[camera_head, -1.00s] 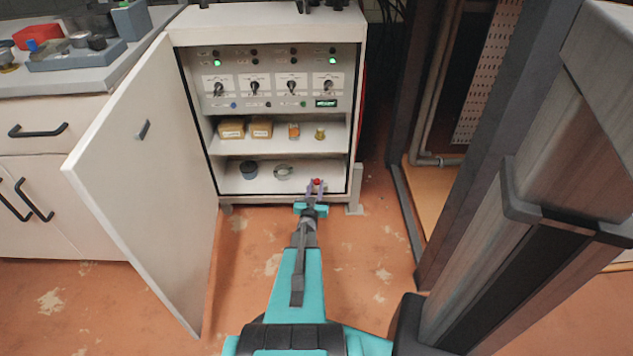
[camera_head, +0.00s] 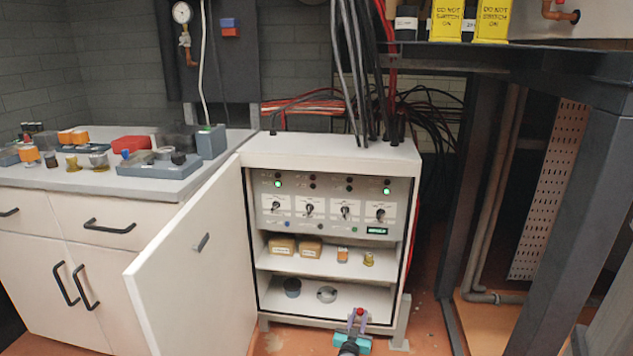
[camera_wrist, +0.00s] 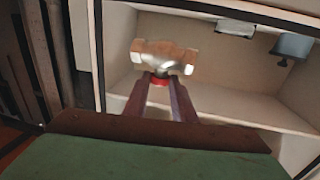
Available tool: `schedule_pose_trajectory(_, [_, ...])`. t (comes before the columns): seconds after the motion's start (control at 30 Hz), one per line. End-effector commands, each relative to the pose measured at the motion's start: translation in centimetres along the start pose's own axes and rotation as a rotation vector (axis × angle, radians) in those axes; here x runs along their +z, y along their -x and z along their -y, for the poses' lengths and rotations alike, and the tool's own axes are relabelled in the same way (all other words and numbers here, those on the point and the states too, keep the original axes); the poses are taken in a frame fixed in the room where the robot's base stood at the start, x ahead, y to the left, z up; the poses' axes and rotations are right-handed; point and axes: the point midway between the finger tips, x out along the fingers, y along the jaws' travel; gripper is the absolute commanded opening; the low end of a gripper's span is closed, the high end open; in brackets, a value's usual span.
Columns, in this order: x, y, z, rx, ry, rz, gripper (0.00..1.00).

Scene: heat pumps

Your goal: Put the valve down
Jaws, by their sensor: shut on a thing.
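My gripper (camera_head: 357,320) is at the lower right front of the open white cabinet (camera_head: 330,157), by its lower shelf (camera_head: 346,303). It is shut on the valve, whose red part (camera_head: 360,311) shows between the fingers. In the wrist view the valve (camera_wrist: 165,56) has a brass-and-silver body and a red part held between the fingertips (camera_wrist: 160,82). The cabinet interior is behind it. I cannot tell whether the valve touches the shelf.
A dark cup (camera_head: 292,288) and a grey ring (camera_head: 327,294) stand on the lower shelf, left of my gripper. The cabinet door (camera_head: 195,270) stands open at left; a dark frame (camera_head: 560,180) is at right.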

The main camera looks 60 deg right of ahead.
Motion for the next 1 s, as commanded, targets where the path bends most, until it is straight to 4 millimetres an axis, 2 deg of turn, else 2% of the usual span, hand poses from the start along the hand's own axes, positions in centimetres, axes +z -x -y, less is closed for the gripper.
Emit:
schedule_pose_trajectory(0.03, [-1.9,0.3,0.2,-0.004,0.000,-0.004,0.00])
schedule_pose_trajectory(1.0, [-20.3,2.4,3.8,-0.070,0.000,-0.003,0.00])
